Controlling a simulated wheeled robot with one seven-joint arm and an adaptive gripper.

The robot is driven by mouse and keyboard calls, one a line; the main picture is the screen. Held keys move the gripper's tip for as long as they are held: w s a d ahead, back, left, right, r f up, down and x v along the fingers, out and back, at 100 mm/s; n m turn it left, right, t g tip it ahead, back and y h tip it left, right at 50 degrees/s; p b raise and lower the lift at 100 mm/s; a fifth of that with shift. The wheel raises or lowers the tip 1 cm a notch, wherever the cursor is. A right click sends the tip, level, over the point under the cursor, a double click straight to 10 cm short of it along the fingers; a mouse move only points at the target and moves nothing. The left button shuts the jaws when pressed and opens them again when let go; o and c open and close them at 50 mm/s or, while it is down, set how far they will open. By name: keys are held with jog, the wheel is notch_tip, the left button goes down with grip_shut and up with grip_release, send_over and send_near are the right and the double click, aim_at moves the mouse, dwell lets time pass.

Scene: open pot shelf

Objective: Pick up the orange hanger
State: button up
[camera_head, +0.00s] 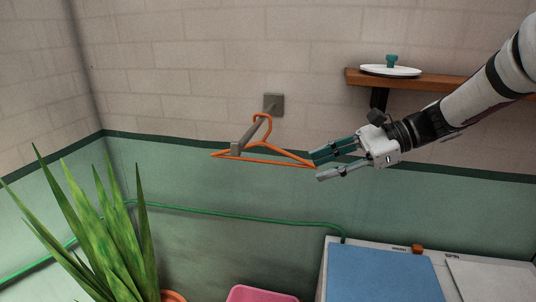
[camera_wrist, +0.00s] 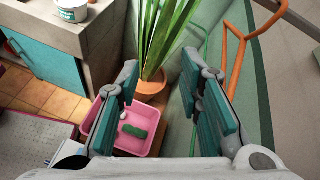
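The orange hanger (camera_head: 262,146) hangs by its hook on a grey wall peg (camera_head: 246,136) in the head view. In the wrist view part of the orange hanger (camera_wrist: 240,48) shows at the upper right. My gripper (camera_head: 316,167) is in the head view just right of the hanger's right corner. Its fingers are spread apart with nothing between them. In the wrist view my gripper (camera_wrist: 172,95) is also open, and the hanger lies outside the right finger. I cannot tell whether a finger touches the hanger.
A wooden shelf (camera_head: 450,84) with a white lid (camera_head: 390,71) is on the wall at right. Below are a blue-topped unit (camera_head: 385,275), a pink tub (camera_head: 262,294) and a tall potted plant (camera_head: 105,235). A green hose (camera_head: 230,214) runs along the wall.

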jog(key=w+d+f+m+t+y+b, duration=0.25)
jog(key=w+d+m+y, duration=0.25)
jog(key=w, duration=0.6)
jog(key=p, duration=0.2)
send_near(286, 151)
jog(key=shift+t, duration=0.25)
jog(key=a, duration=0.3)
jog(key=w+a, duration=0.1)
jog(key=shift+a+r, duration=0.25)
jog(key=shift+a, duration=0.05)
jog(key=shift+w+a+f+p, duration=0.15)
jog(key=shift+a+p, duration=0.2)
jog(key=shift+a, duration=1.05)
jog(key=shift+w+a+f+p, duration=0.15)
jog(key=shift+a+p, duration=0.2)
jog(key=shift+a, duration=1.05)
jog(key=shift+c, duration=0.5)
grip_shut()
